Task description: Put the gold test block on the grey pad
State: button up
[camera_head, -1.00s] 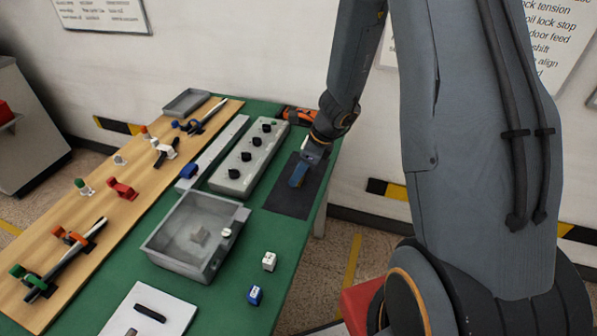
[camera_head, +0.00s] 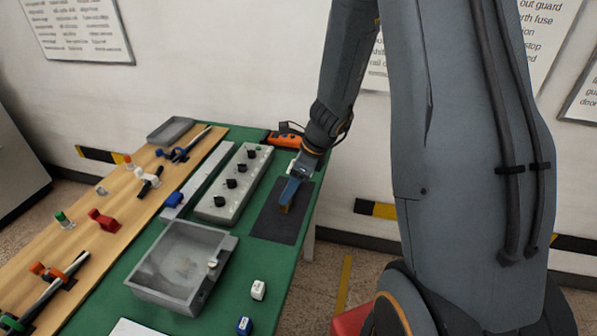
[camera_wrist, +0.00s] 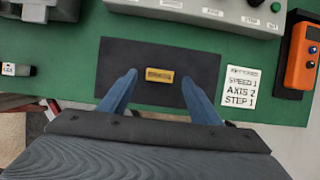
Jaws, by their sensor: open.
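The gold test block (camera_wrist: 158,75) lies flat on the dark grey pad (camera_wrist: 203,62), near the pad's middle. In the head view the block (camera_head: 284,208) shows as a small gold patch just below my gripper's fingertips. The pad (camera_head: 268,222) lies flat on the green table near its right edge. My gripper (camera_wrist: 160,77) is open, with one blue finger to each side of the block and gaps between. In the head view my gripper (camera_head: 289,192) is over the pad; its fingers partly hide the block.
A grey knob box (camera_head: 233,183) stands left of the pad. An orange device (camera_head: 285,139) lies behind it. A white label card (camera_wrist: 241,84) is right of the pad in the wrist view. A grey open tray (camera_head: 165,290) and white block (camera_head: 258,290) are nearer.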

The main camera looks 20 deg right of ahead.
jog(key=v, duration=0.7)
jog(key=s+a+r+n+h, duration=0.2)
jog(key=s+n, duration=0.5)
jog(key=n, duration=0.5)
jog(key=s+a+r+n+g+h, duration=0.1)
jog(key=s+a+r+n, duration=0.1)
jog(key=s+n, duration=0.5)
jog(key=n, duration=0.6)
jog(key=shift+s+h, duration=0.3)
jog(key=shift+h, duration=0.1)
